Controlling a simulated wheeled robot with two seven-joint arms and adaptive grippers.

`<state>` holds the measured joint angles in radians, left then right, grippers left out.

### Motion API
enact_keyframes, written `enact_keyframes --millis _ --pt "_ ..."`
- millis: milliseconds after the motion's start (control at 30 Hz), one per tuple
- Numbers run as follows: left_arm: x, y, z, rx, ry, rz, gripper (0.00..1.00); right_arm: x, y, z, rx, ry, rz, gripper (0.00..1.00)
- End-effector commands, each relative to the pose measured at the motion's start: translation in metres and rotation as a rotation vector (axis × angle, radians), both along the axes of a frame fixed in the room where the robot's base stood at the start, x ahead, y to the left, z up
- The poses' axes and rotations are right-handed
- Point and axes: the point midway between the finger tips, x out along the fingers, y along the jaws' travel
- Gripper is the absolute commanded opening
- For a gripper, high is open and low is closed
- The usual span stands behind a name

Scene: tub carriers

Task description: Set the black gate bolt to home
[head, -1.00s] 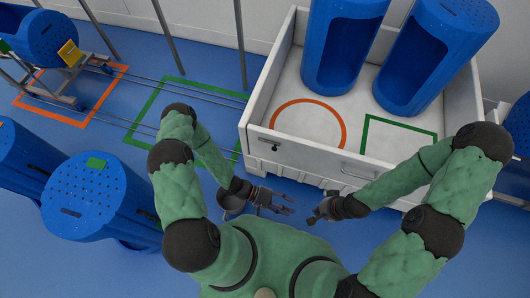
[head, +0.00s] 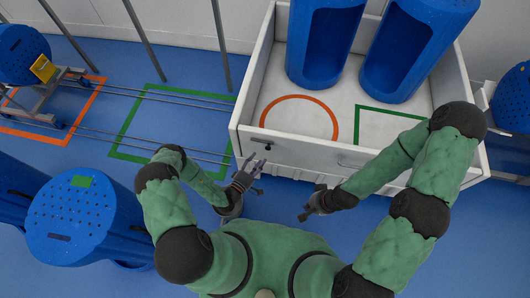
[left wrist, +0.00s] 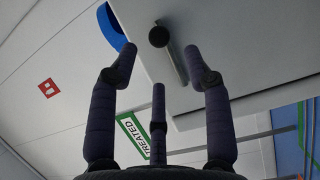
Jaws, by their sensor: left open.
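The black gate bolt (head: 267,148) is a small dark knob on the front face of the white crate (head: 236,125), near its left end.
Two blue tubs (head: 318,45) (head: 395,55) stand in the crate behind an orange ring (head: 334,112) and a green outline (head: 357,122). Another blue tub (head: 65,222) stands at left. A cart (head: 38,105) sits by floor rails.

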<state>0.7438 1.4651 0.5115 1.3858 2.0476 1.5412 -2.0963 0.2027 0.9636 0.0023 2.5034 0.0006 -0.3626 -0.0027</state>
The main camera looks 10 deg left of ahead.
Motion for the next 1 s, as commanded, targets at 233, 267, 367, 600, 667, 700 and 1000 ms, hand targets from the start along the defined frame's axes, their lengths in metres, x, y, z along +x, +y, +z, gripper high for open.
enact_keyframes --millis 233,267,367,600,667,700,1000 --pt "0.035 -0.017 -0.001 -0.001 -0.002 -0.004 0.5 0.0 0.0 -0.01 0.0 0.0 0.0 0.0" --pt "0.039 -0.018 -0.001 0.0 -0.001 -0.004 0.5 0.0 0.0 -0.011 0.0 0.0 0.0 0.0" --pt "0.048 -0.022 -0.001 -0.001 0.0 -0.003 0.5 0.0 0.0 -0.014 0.0 0.0 0.0 0.0" --pt "0.057 -0.024 0.0 -0.002 0.001 -0.001 0.5 0.0 0.0 -0.015 0.0 0.0 0.0 0.0" --pt "0.057 -0.024 0.0 -0.002 0.001 -0.001 0.5 0.0 0.0 -0.015 0.0 0.0 0.0 0.0" --pt "0.057 -0.024 0.0 -0.002 0.001 -0.001 0.5 0.0 0.0 -0.015 0.0 0.0 0.0 0.0" --pt "0.056 -0.024 0.0 -0.002 0.001 -0.001 0.0 0.0 0.0 -0.015 0.0 0.0 0.0 0.0"
